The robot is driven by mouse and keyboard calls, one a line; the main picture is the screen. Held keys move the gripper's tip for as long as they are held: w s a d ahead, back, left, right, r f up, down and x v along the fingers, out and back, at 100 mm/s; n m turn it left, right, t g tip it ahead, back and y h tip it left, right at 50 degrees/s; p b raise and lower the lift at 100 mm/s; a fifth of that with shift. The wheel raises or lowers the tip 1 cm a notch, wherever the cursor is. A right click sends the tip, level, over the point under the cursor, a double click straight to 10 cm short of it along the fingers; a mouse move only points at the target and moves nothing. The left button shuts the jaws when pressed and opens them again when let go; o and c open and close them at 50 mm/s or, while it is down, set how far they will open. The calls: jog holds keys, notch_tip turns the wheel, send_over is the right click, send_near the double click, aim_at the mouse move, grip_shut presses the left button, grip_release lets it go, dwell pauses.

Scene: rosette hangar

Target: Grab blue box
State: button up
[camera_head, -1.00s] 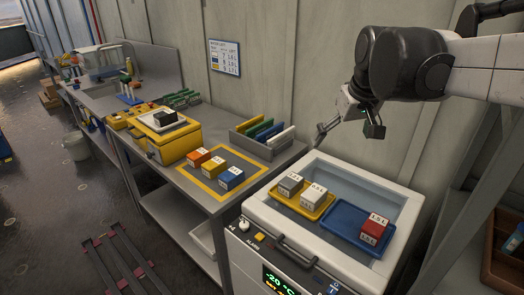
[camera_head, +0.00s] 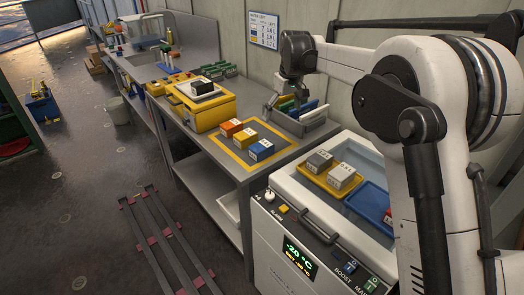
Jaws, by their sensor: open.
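The blue box (camera_head: 261,151) has a white labelled top. It sits on the grey table inside a yellow-outlined square (camera_head: 221,150), nearest the freezer. It is the last in a row with a yellow box (camera_head: 246,137) and an orange box (camera_head: 232,126). My gripper (camera_head: 272,107) is open and empty. It points down near the rack of coloured plates, behind and above the row of boxes, apart from the blue box. Its fingers are small and partly lost against the rack.
The white freezer (camera_head: 318,225) holds a yellow tray (camera_head: 312,170) with a grey and a white box, and a blue tray (camera_head: 368,202) with a red box partly hidden by my arm. A plate rack (camera_head: 305,125) stands at the wall. A yellow scale (camera_head: 207,112) stands farther left.

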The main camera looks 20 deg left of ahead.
jog(key=n, duration=0.1)
send_over(262, 145)
jog(key=d, duration=0.2)
notch_tip(262, 145, down, 5)
jog(key=shift+g, duration=0.3)
jog(key=f, duration=0.3)
jog(key=a+f, duration=0.1)
jog(key=f, duration=0.4)
jog(key=shift+a+f, duration=0.25)
jog(key=shift+f, duration=0.15)
jog(key=shift+a+f+p, duration=0.2)
jog(key=shift+f+p, duration=0.05)
jog(key=shift+f, duration=1.1)
jog(key=shift+a+f+p, duration=0.15)
jog(key=shift+f+p, duration=0.05)
jog(key=shift+f, duration=1.15)
jog(key=c, duration=1.3)
